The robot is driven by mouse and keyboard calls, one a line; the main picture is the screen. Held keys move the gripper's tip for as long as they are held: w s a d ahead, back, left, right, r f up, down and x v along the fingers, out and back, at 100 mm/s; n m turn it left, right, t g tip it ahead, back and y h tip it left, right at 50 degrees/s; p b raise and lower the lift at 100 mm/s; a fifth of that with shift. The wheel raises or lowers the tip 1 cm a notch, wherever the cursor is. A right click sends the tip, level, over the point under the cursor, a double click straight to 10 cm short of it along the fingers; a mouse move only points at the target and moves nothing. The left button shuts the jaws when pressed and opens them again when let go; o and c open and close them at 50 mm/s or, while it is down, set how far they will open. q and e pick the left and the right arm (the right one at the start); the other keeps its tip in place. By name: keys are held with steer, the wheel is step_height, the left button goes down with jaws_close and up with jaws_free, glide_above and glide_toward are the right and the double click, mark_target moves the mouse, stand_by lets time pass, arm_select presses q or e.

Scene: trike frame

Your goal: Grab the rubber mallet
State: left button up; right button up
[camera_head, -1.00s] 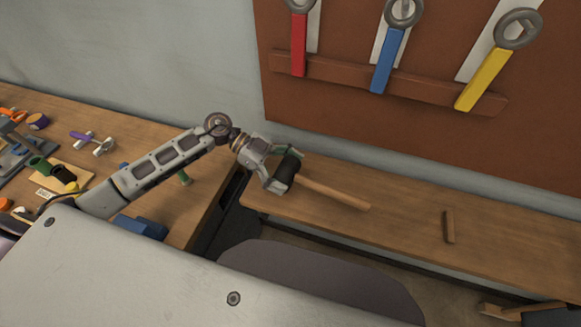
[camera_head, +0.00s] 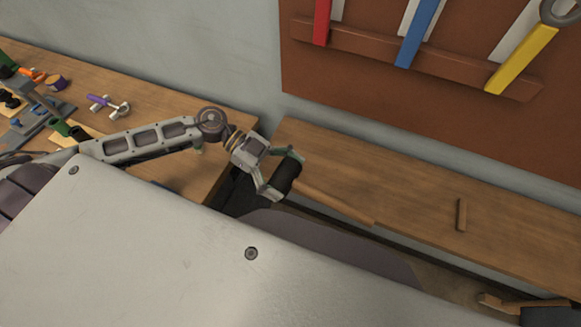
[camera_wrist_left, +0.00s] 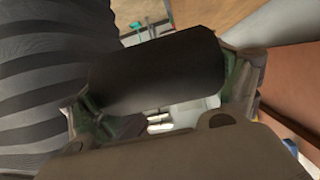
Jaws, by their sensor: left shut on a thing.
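The rubber mallet has a black cylindrical head (camera_head: 287,176) and a pale wooden handle (camera_head: 335,205). My left gripper (camera_head: 278,172) is shut on the black head, with a finger on either side of it. The handle points right and slightly down in the head view, over the front edge of the wooden bench. In the left wrist view the black head (camera_wrist_left: 160,72) fills the middle between the fingers, and the handle is hard to make out there. My right gripper is not in view.
The long wooden bench (camera_head: 420,185) carries a small wooden block (camera_head: 461,214). A brown board with red, blue (camera_head: 418,35) and yellow (camera_head: 522,58) handled tools hangs above. The left bench (camera_head: 150,95) holds several small parts, including a purple one (camera_head: 100,102). A wooden-handled tool (camera_head: 525,302) shows at lower right.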

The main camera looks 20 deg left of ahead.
arm_select(q)
steer(key=s+p, duration=0.1)
steer(key=s, duration=0.5)
steer(key=shift+s, duration=0.15)
stand_by(0.3)
steer(key=shift+s, duration=0.1)
stand_by(0.8)
